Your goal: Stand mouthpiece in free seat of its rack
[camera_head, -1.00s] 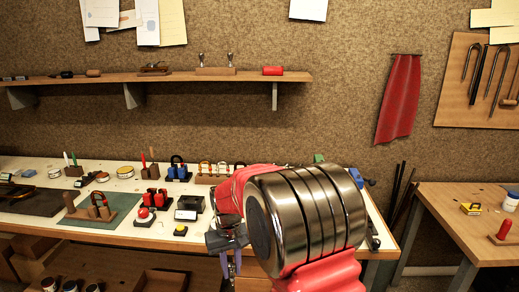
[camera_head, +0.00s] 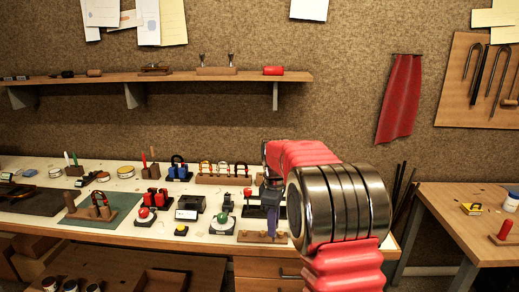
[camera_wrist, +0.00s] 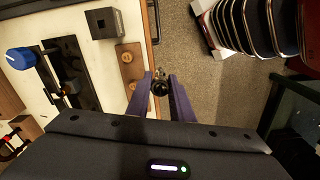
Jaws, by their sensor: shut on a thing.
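My gripper (camera_head: 271,222) hangs at the front of the bench in the head view, seen side-on beside my arm. In the wrist view its two purple fingers (camera_wrist: 160,92) are shut on the mouthpiece (camera_wrist: 160,84), a small dark metal piece with a round end facing the camera. A low wooden rack (camera_head: 250,237) lies at the bench's front edge, just below the fingers in the head view. In the wrist view the wooden rack (camera_wrist: 127,48) is left of the mouthpiece and apart from it, with round spots on top; whether these are empty seats is unclear.
A green-domed item (camera_head: 222,220) and a black box (camera_head: 190,207) stand left of the rack. A dark square block (camera_wrist: 104,23) is near the rack in the wrist view. A wooden block with two upright metal pieces (camera_head: 216,70) sits on the wall shelf. Floor shows beyond the bench edge.

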